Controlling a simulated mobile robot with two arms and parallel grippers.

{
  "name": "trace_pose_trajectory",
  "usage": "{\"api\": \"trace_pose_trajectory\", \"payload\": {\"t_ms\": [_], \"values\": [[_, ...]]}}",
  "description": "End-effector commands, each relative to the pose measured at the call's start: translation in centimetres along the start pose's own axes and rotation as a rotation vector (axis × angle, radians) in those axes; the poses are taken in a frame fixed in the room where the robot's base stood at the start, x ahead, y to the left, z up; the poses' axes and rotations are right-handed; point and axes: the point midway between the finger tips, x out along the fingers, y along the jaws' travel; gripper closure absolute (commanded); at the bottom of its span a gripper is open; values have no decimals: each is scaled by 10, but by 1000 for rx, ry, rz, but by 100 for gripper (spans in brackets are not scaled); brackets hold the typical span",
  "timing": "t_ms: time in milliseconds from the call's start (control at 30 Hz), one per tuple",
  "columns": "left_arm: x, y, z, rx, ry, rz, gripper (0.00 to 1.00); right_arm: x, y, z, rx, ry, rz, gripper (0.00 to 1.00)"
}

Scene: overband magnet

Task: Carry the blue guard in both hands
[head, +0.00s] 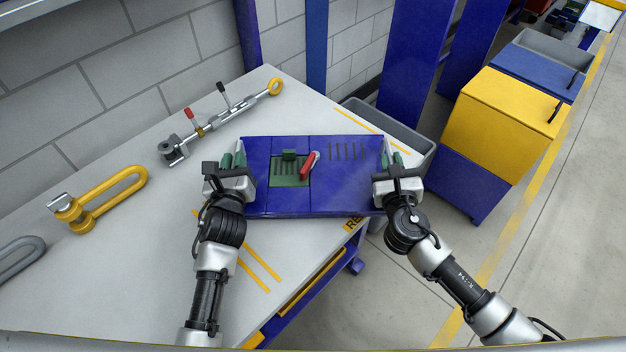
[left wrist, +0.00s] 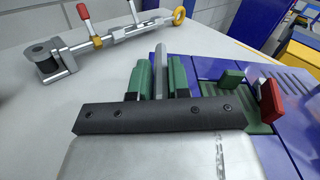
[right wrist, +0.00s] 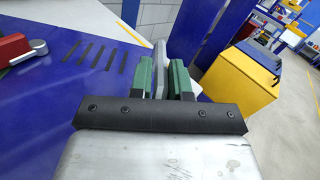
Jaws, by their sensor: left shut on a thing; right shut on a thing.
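The blue guard (head: 345,190) is a flat rectangular panel with slots, a green plate (head: 289,172) and a red lever (head: 309,165). It lies level across the table's right edge, its right part past the edge. I cannot tell whether it touches the table. My left gripper (head: 232,160) is shut on a grey handle at the guard's left end; the handle (left wrist: 160,70) shows between green fingers in the left wrist view. My right gripper (head: 393,160) is shut on the matching handle (right wrist: 159,68) at the right end.
On the grey table (head: 130,270) lie a turnbuckle (head: 220,119) with a yellow eye, a yellow shackle (head: 105,198) and a grey shackle (head: 18,255). A grey bin (head: 412,150) stands past the table's right edge. A yellow and blue cabinet (head: 500,120) stands further right. Open floor lies at the lower right.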

Motion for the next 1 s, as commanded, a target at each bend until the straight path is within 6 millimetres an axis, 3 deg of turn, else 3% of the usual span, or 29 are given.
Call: {"api": "trace_pose_trajectory", "payload": {"t_ms": [33, 200, 567, 1000], "values": [[1, 0, 0, -6, -5, -2, 80, -1, 2, -4, -5, 3, 5, 80], [0, 0, 1, -4, -3, -1, 57, -1, 1, -2, -3, 2, 3, 57], [-8, 0, -1, 0, 1, 0, 57, 0, 0, -1, -1, 1, 1, 57], [-93, 0, -1, -2, 1, 0, 57, 0, 0, -1, 0, 0, 0, 57]]}}
